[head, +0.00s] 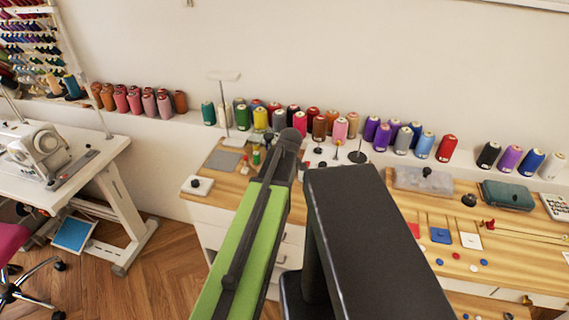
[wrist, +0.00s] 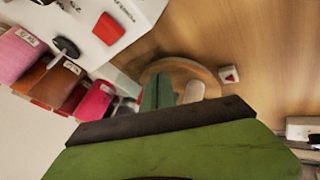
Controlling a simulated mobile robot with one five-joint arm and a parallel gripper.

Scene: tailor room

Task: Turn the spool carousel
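A round wooden disc with a raised rim (wrist: 207,72), which looks like the spool carousel, lies on the wooden table in the wrist view. A green block (wrist: 157,92) and a pale rounded piece (wrist: 194,92) show over it; I cannot tell whether they stand on it. My gripper (wrist: 165,120) fills the lower part of that view as a dark bar and a green body, close to the disc. Its fingertips cannot be made out, nor any contact. In the head view my green and black arm hides the disc.
A small white cube (wrist: 229,73) sits right of the disc. The head view shows a spool row (head: 372,128) along the wall and a sewing machine (head: 45,150).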

